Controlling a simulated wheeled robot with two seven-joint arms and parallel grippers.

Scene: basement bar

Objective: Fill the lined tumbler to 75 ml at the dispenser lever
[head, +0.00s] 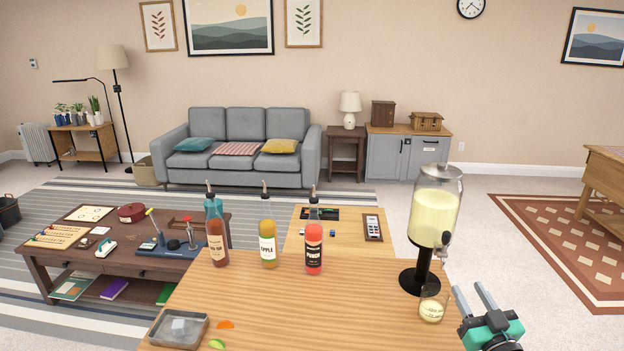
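The drink dispenser (434,220) stands at the right end of the wooden counter, a clear jar of pale yellow liquid on a black stand. Its dark tap and lever (445,243) are on the jar's lower right side. The clear tumbler (432,306) stands upright on the counter below the tap, with pale yellow liquid in its lower part. Its lines are too small to read. My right gripper (468,288) is just right of the tumbler, its two fingers apart with nothing visible between them. My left gripper is out of view.
Three bottles with pourers, brown (217,240), yellow (267,245) and red (314,250), stand along the counter's far edge. A grey tray (158,329) with ice and orange and green garnish pieces lie front left. The counter's middle (320,310) is clear.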

